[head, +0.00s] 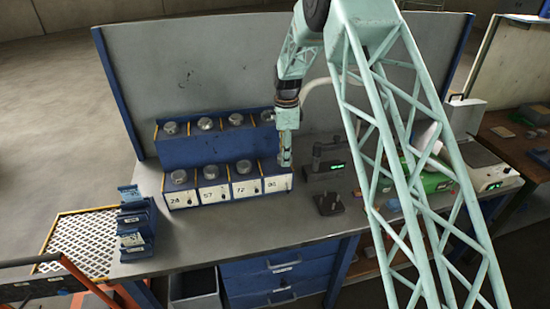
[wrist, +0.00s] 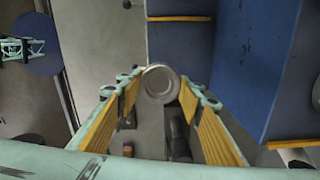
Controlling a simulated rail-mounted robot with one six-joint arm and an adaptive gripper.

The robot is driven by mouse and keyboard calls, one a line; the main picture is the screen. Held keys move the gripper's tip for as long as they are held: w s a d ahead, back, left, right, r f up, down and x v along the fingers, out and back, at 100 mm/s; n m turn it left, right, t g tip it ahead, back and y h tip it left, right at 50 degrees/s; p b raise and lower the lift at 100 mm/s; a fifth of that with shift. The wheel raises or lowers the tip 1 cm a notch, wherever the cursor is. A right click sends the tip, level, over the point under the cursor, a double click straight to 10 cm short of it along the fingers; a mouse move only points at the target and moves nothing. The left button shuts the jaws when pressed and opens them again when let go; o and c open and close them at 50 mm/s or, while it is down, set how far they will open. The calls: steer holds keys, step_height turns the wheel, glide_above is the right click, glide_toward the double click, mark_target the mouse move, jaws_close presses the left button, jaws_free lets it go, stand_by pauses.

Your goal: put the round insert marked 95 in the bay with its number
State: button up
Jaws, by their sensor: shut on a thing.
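The round metal insert (wrist: 161,80) sits between the yellow-padded fingertips of my gripper (wrist: 160,90) in the wrist view; any number on it cannot be read. My gripper (head: 286,158) is shut on it and points down at the right end of the lower row of the blue rack (head: 195,152). The lower bays have white labels reading 24 (head: 175,200), 57 (head: 210,194) and 72 (head: 243,188). The rightmost label (head: 277,184), just under my gripper, looks like 95 but is small. I cannot tell whether the insert touches that bay.
Several round inserts (head: 205,124) stand in the upper row, and others (head: 210,172) in the lower bays at left. A dark stand with a green display (head: 328,165) is close to the right of my gripper. A grey panel (head: 200,70) rises behind the rack. The front bench top (head: 250,225) is clear.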

glide_above(275, 165)
steer(key=shift+f+p, duration=0.15)
steer(key=shift+p, duration=0.25)
steer(key=shift+f, duration=0.1)
steer(key=shift+f+p, duration=0.45)
steer(key=shift+f, duration=1.25)
steer(key=shift+f, duration=0.15)
steer(key=o, duration=0.9)
steer(key=shift+r, duration=0.2)
step_height(275, 165, up, 12)
steer(key=b, duration=0.1)
